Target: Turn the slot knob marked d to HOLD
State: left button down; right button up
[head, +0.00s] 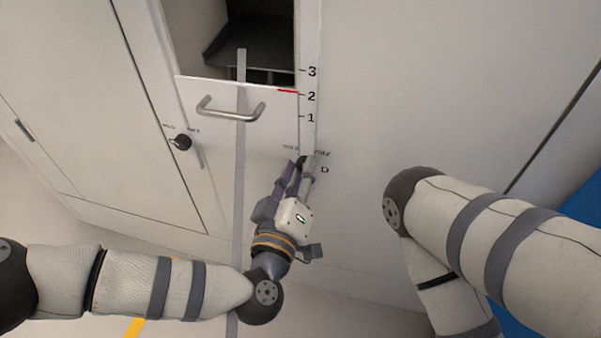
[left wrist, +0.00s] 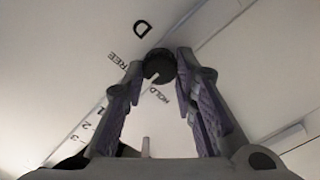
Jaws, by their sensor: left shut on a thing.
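The slot knob marked D (left wrist: 160,64) is a small black round knob on the pale cabinet face, with the letter D printed beside it. In the left wrist view it sits between my left fingertips, with FREE on one side and HOLD below it. A pale mark on the knob's rim points down toward the HOLD side; its exact angle is hard to tell. My left gripper (head: 303,163) is shut on this knob, and its fingers mostly hide it in the head view. My right arm shows at the right, but its gripper is out of view.
A sliding panel with a metal handle (head: 230,112) stands above left of the knob, its red line near mark 2 on the scale (head: 309,95). Above it is a dark opening (head: 262,40). Another black knob (head: 182,142) is further left. The cabinet face to the right is bare.

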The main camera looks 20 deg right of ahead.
pick_arm(q)
jog(key=shift+f+n+b, duration=0.15)
jog(key=shift+n+b, duration=1.15)
jog(key=shift+n, duration=3.2)
jog(key=c, duration=1.3)
grip_release()
jog(key=v, duration=1.2)
